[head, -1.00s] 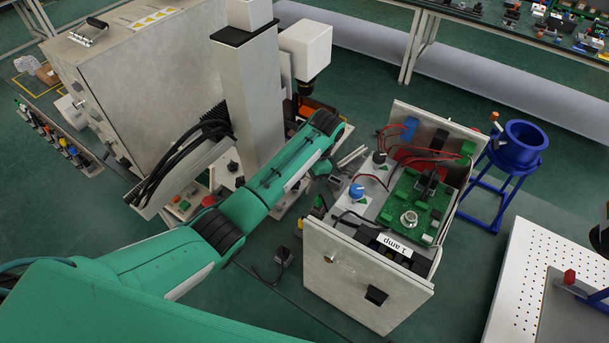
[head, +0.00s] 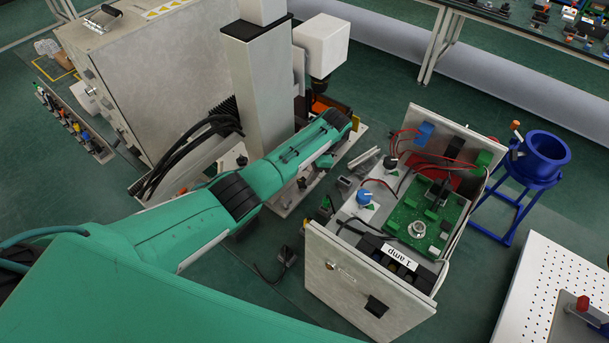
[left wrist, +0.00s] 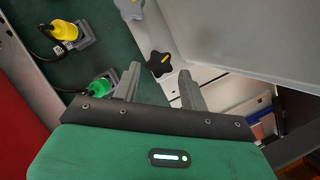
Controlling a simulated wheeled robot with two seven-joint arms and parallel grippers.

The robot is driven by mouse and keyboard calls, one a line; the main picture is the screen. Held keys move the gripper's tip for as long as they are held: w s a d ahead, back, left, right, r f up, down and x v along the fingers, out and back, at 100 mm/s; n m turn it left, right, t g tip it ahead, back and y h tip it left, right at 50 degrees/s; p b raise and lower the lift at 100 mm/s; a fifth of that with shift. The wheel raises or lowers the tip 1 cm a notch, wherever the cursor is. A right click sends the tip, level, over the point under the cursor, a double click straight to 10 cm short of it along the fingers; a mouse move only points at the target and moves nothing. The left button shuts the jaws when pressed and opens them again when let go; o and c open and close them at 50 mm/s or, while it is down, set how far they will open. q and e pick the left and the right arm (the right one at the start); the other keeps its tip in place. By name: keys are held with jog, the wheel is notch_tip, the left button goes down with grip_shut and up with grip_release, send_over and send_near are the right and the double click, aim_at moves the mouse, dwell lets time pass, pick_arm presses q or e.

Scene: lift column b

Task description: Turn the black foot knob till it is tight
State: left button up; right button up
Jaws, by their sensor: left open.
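The black foot knob (left wrist: 159,64), lobed with a yellow mark on top, shows in the left wrist view beside a pale grey panel. My left gripper (left wrist: 158,78) is open. Its two grey fingers point at the knob, one to each side, with the knob just beyond or level with their tips. I cannot tell whether they touch it. A second, grey lobed knob (left wrist: 128,8) with a yellow mark sits at the top edge. In the head view my left arm reaches over the base of the lift column (head: 262,95) and hides the knob. My right gripper is not in view.
An open-topped box (head: 350,285) with a green circuit board stands right of my arm. A yellow (left wrist: 64,29) and a green plug-like part (left wrist: 100,88) lie left of the fingers. A blue stand (head: 543,155) and a perforated white table (head: 535,265) are at the right.

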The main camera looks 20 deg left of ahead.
aim_at(302, 181)
pick_arm(q)
jog(key=shift+x, duration=1.75)
jog(key=c, duration=0.7)
jog(key=shift+r+p, duration=0.1)
jog(key=shift+p, duration=0.2)
jog(key=shift+r+m+t+p, duration=0.2)
jog(key=shift+m+t+p, duration=0.1)
jog(key=shift+m+p, duration=0.6)
jog(key=shift+f+m+t+y+p, duration=0.15)
jog(key=shift+m+t+y+p, duration=0.25)
jog(key=shift+m, duration=0.4)
jog(key=shift+f, duration=0.1)
